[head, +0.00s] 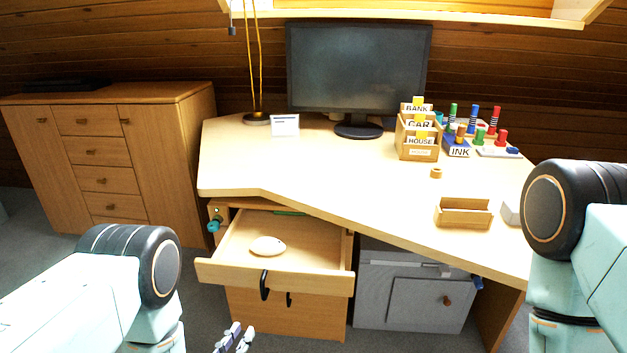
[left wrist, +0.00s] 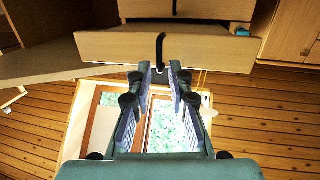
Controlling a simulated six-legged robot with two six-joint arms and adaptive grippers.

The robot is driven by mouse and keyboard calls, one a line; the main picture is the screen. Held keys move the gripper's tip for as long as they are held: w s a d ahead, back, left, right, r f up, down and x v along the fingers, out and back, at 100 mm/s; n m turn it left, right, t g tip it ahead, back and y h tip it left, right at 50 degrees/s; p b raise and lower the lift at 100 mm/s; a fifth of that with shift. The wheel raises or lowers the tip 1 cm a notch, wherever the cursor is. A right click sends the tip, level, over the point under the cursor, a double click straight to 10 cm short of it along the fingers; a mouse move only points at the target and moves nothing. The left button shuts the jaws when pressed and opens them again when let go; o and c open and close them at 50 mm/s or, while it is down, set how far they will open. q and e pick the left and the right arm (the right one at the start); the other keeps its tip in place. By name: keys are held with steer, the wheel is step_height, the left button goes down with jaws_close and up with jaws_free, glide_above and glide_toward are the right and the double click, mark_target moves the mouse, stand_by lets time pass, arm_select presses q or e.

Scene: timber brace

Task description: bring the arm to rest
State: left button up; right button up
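My left gripper (head: 235,338) shows at the bottom edge of the head view, below and in front of the open drawer (head: 227,271). In the left wrist view its two fingers (left wrist: 161,78) stand apart with nothing between them. The drawer's black handle (left wrist: 160,48) shows just past the fingertips there. In the head view the handle (head: 264,285) is clear of the gripper. My right arm comes in at the right edge; its gripper is out of view.
A pale oval object (head: 268,246) lies in the pulled-out drawer. The desk (head: 330,165) carries a monitor (head: 357,70), a labelled card box (head: 418,135), stamps and a small wooden holder (head: 463,213). A grey cabinet (head: 412,290) stands under the desk. A wooden sideboard (head: 110,150) is at left.

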arm_select(q)
steer(key=s+a+f+n+g+y, duration=0.1)
steer(key=s+f+g, duration=0.5)
steer(key=s, duration=0.3)
steer(key=s+a+f+n+g+y, duration=0.15)
steer(key=s+f+g, duration=0.35)
steer(key=s, duration=0.5)
steer(key=s+a+r+g+y+p, duration=0.1)
steer(key=s+r+g, duration=0.4)
steer(key=s, duration=0.6)
steer(key=shift+s+a+r+g+p, duration=0.15)
steer(key=shift+s+r+g+p, duration=0.2)
steer(key=shift+r+p, duration=0.7)
